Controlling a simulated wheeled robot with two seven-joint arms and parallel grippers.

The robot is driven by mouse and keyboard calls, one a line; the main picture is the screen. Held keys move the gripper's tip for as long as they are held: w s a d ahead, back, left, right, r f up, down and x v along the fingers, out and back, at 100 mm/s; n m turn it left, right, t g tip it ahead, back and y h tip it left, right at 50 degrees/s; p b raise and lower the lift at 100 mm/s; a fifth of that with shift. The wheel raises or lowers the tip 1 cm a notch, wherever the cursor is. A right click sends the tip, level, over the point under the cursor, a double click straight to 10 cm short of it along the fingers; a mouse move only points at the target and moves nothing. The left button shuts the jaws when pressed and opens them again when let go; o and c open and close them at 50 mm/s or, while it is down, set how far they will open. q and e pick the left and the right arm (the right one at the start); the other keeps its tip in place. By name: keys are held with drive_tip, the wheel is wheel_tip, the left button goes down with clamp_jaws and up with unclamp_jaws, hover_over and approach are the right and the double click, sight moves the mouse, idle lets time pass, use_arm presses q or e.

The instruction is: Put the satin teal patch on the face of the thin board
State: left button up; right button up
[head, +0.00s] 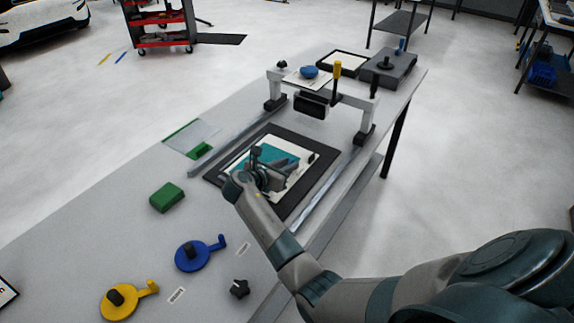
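The teal patch (246,162) shows on a pale board (306,159), partly hidden under my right gripper. The board lies on a dark mat (317,175) in the middle of the table. My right gripper (284,172) is low over the patch and board, and the wrist hides much of both. I cannot tell whether its fingers are open or shut, or whether they touch the patch. My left gripper is not in view.
A gantry (318,90) on rails stands behind the mat. A green block (167,197), a blue disc tool (193,256), a yellow disc tool (120,299) and a black knob (239,288) lie on the near left table (90,230). Dark trays stand at the far end.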

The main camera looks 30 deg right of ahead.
drive_tip(key=shift+r, duration=0.15)
drive_tip(key=b+v, duration=0.2)
drive_tip(key=v, duration=1)
idle(0.3)
